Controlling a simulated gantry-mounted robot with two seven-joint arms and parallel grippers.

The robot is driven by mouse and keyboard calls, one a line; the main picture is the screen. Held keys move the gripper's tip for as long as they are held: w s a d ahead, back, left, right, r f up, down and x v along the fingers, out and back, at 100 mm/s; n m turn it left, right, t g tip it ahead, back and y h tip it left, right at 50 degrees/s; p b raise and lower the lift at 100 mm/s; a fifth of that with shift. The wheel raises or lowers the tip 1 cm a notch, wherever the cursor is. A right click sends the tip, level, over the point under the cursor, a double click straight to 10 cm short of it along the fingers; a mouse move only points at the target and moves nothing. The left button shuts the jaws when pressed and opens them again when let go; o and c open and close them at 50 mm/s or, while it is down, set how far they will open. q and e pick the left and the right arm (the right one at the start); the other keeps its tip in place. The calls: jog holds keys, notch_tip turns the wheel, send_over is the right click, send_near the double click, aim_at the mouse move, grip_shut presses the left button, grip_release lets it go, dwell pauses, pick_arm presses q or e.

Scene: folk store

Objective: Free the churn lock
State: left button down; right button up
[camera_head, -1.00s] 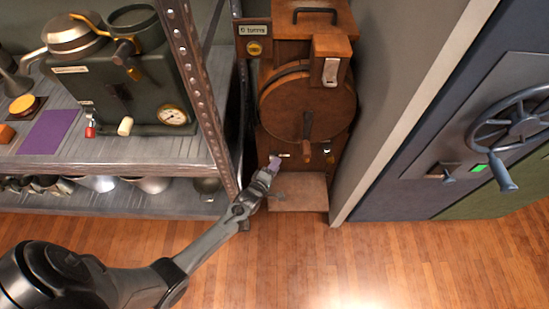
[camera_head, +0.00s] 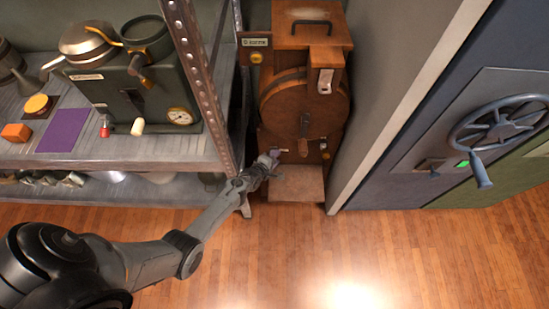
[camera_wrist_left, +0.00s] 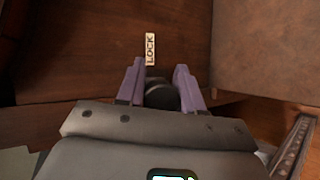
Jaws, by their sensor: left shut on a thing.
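The wooden churn (camera_head: 305,103) stands upright between the shelf and the side wall, with a round drum and a crank handle on its front. A small LOCK label shows low on its front in the left wrist view (camera_wrist_left: 150,48). Just below the label, a dark round knob (camera_wrist_left: 162,96) sits between the purple fingers of my left gripper (camera_wrist_left: 159,68). The gripper is shut on this lock knob; the fingers hide its sides. In the head view my left gripper (camera_head: 270,158) reaches the churn's lower left front. My right gripper is not in view.
A metal shelf (camera_head: 100,155) with a green machine stands left, its post (camera_head: 205,85) close to my left arm. A wooden step (camera_head: 297,184) juts from the churn's base. A blue door with a wheel (camera_head: 500,125) is at right. The front floor is clear.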

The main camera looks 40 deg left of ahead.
pick_arm(q)
jog(key=c, duration=0.8)
grip_release()
jog(key=shift+s+r+p, duration=0.35)
jog(key=shift+s+p, duration=0.05)
jog(key=shift+p, duration=0.05)
jog(key=p+v, duration=0.4)
jog(key=v, duration=0.5)
jog(key=shift+s, duration=0.35)
jog(key=shift+d+r, duration=0.1)
